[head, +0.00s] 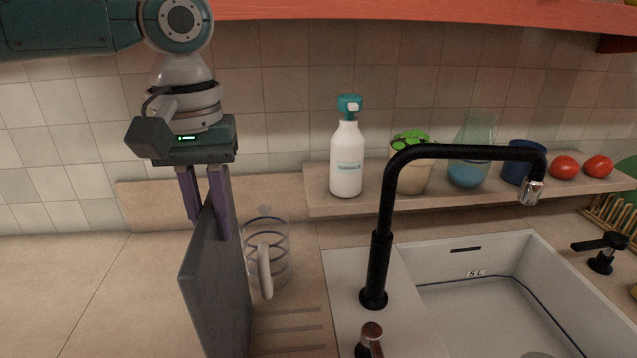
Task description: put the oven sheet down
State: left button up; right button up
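The oven sheet (214,285) is a dark grey flat panel standing on edge, close to upright, above the counter at the left of the head view. My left gripper (207,205) points down with its two purple fingers at the sheet's top edge. One finger is on each side of that edge, and the gripper looks shut on it. The sheet's lower end runs out of the picture, so I cannot tell whether it touches the counter. My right gripper is not in view.
A clear glass jug (281,255) stands just right of the sheet. A black faucet (380,240) rises beside the white sink (520,250). A low shelf (375,203) holds a white bottle (347,160), a plant and tomatoes. The counter (75,270) left of the sheet is clear.

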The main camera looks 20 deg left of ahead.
pick_arm(q)
jog(key=o, duration=0.5)
jog(key=shift+c, duration=0.2)
